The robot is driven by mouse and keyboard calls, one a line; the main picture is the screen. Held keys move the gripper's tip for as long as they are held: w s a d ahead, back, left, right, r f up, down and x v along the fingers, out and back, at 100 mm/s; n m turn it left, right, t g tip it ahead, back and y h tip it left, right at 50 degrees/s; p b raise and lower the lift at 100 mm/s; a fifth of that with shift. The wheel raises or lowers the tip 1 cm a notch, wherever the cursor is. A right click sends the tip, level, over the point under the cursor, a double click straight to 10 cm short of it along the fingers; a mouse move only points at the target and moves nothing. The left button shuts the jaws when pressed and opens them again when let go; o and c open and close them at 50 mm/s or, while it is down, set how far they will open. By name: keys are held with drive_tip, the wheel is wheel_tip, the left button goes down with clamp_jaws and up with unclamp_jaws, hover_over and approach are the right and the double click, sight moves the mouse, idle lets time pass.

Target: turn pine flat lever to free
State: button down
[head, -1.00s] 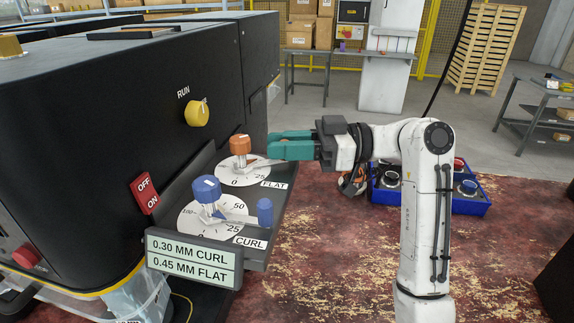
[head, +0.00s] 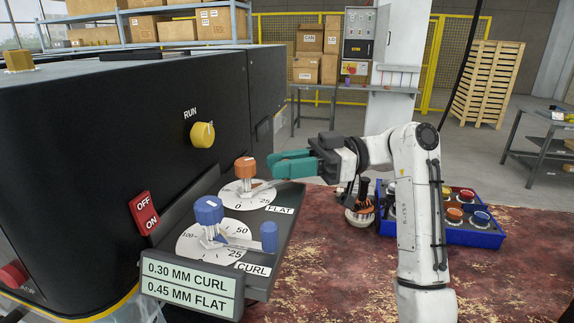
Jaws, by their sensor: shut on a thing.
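The FLAT control is a white dial (head: 238,199) with an orange knob (head: 245,168) on its post and a grey lever arm (head: 266,185) reaching right. My gripper (head: 277,166), with teal fingers, is at the outer end of that arm, right of the orange knob. It is shut on the flat lever's handle, which the fingers hide. The dial shows 0 and 25 below the knob; its other marks are hidden or too small. The nearer CURL control has a blue knob (head: 208,210) and an upright blue handle (head: 269,237).
A black machine (head: 100,150) fills the left, with a yellow RUN knob (head: 202,134) and a red OFF/ON switch (head: 144,213). A sign (head: 190,284) reads 0.30 MM CURL, 0.45 MM FLAT.

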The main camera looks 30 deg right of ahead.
drive_tip(key=c, duration=1.1)
unclamp_jaws()
drive_tip(key=s+d+b, duration=0.1)
drive_tip(key=d, duration=0.9)
drive_tip(key=shift+s+d+b, duration=0.3)
drive_tip(key=shift+d+b, duration=0.05)
drive_tip(key=shift+b, duration=0.05)
drive_tip(key=shift+f, duration=0.1)
